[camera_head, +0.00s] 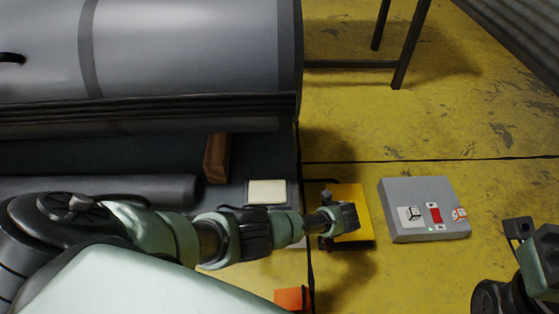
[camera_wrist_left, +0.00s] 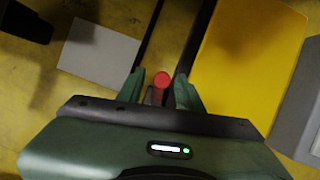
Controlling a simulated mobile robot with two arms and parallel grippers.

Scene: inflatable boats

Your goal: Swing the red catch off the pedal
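The yellow pedal (camera_head: 364,230) lies on the floor right of the grey inflatable boat, and it fills the upper right of the left wrist view (camera_wrist_left: 248,62). The red catch shows as a round red end (camera_wrist_left: 162,80) beside the pedal's left edge. My left gripper (camera_head: 340,217) is over the pedal's left part and hides some of it. In the left wrist view its fingers (camera_wrist_left: 160,88) stand apart on either side of the red end, with narrow gaps. My right gripper (camera_head: 505,262) is partly in view at the lower right edge, away from the pedal; its finger opening is unclear.
A grey control box (camera_head: 400,195) with a red button stands right of the pedal. A cream pad (camera_head: 267,192) lies to its left, and an orange block (camera_head: 293,298) is at the bottom. Dark stand legs (camera_head: 408,50) are at the back. Floor behind the box is clear.

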